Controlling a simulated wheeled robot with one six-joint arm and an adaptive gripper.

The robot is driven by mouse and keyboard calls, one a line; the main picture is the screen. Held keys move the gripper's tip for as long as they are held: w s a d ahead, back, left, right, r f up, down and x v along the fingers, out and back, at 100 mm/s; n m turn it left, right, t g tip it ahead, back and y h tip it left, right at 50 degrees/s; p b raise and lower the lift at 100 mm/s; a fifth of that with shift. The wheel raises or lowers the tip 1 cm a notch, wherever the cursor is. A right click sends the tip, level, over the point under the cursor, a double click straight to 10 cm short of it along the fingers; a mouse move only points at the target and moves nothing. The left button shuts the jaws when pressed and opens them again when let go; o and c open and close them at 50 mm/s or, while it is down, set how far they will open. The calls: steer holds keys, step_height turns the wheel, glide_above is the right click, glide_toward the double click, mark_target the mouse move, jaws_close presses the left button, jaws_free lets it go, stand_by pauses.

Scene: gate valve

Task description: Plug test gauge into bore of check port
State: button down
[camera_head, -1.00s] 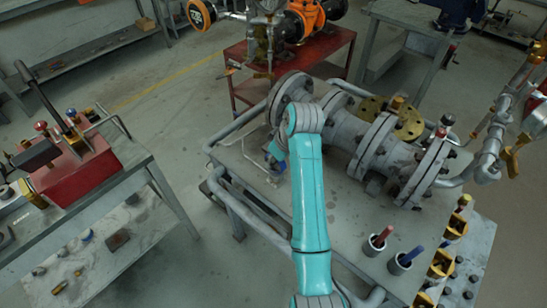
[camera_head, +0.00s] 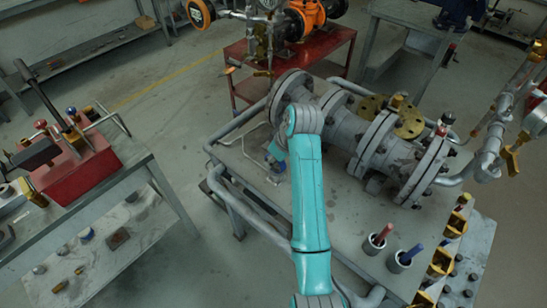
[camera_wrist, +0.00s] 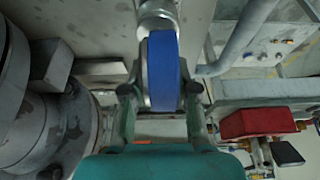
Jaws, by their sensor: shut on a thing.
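The test gauge (camera_wrist: 164,70) shows in the wrist view as a blue-rimmed disc seen edge-on, with a grey face on its left. My gripper (camera_wrist: 161,95) is shut on it, one finger on each side. A pale grey round fitting (camera_wrist: 156,12) lies directly beyond the gauge at the top of the wrist view. It lines up with the gauge, but I cannot tell where the stem ends and the check port begins, or how deep it sits. In the head view my arm mostly hides the gripper and gauge beside the flanged valve body.
The grey flanged valve body (camera_head: 386,142) stands on a metal table with a pipe rail around it. Cups with a red handle (camera_head: 382,233) and a blue handle (camera_head: 412,254) stand at the front right. A red box (camera_head: 72,170) sits on the left bench.

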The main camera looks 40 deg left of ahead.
steer(key=shift+f, duration=0.1)
stand_by(0.3)
steer(key=shift+c, duration=1.6)
jaws_free()
steer(key=shift+r, duration=4)
steer(key=shift+s, duration=0.1)
